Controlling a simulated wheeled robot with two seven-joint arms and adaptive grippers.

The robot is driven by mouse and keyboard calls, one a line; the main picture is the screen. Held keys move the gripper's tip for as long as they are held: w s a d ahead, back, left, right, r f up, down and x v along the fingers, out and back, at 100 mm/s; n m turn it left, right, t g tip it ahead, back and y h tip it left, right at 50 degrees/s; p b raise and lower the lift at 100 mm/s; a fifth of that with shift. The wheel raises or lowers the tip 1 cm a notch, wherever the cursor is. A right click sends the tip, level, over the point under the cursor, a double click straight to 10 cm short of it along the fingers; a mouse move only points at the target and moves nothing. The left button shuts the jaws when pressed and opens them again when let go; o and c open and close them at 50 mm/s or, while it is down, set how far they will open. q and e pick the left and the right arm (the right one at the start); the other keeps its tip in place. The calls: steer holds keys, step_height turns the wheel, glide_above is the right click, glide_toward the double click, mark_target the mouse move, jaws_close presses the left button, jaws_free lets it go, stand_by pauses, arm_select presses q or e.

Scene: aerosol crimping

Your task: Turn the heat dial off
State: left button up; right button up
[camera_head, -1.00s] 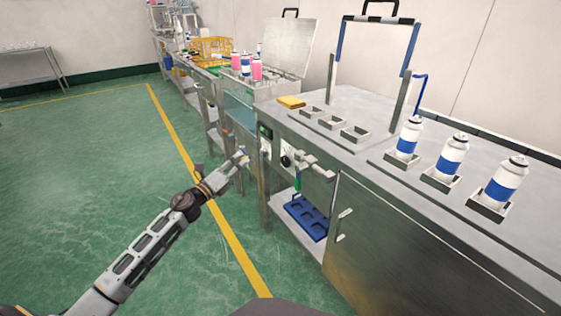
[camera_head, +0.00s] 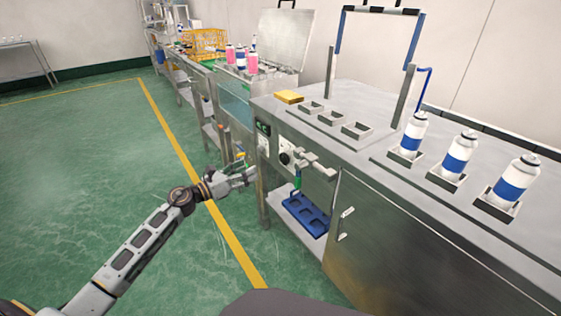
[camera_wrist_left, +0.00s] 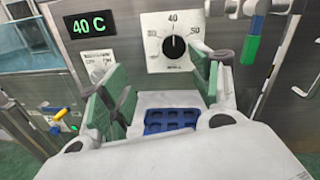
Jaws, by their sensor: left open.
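The heat dial is a black knob (camera_wrist_left: 173,47) on a white scale plate, its pointer up near the 40 mark. It also shows as a small dark knob (camera_head: 285,158) on the bench's front panel. A display (camera_wrist_left: 89,24) left of it reads 40 C in green. My left gripper (camera_head: 250,175) is in front of the panel, left of and a little below the dial. In the left wrist view its green-padded fingers (camera_wrist_left: 165,88) are spread apart and empty, with the dial beyond and above the gap, apart from them. My right gripper is not in view.
A metal pipe fitting with a green and blue handle (camera_wrist_left: 251,45) sticks out right of the dial. A blue tray (camera_head: 306,214) lies on the shelf below. White bottles with blue bands (camera_head: 460,153) stand on the benchtop. The green floor at left is clear.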

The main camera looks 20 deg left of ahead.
arm_select(q)
steer(key=m, duration=0.1)
steer(key=s+d+m, duration=0.1)
steer(key=m, duration=0.1)
steer(key=shift+d+f+g+h, duration=0.15)
steer(key=shift+f+g+h, duration=0.05)
steer(key=shift+g+h, duration=0.2)
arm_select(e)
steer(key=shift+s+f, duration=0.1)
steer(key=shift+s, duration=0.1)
arm_select(q)
steer(key=shift+w+d, duration=0.1)
steer(key=shift+w, duration=0.05)
glide_toward(282, 159)
steer(key=shift+d, duration=0.5)
steer(key=shift+a+b+x, duration=0.2)
steer(key=shift+b+x, duration=0.4)
steer(key=shift+x, duration=3.65)
steer(key=shift+w+b, duration=0.15)
steer(key=shift+b, duration=0.15)
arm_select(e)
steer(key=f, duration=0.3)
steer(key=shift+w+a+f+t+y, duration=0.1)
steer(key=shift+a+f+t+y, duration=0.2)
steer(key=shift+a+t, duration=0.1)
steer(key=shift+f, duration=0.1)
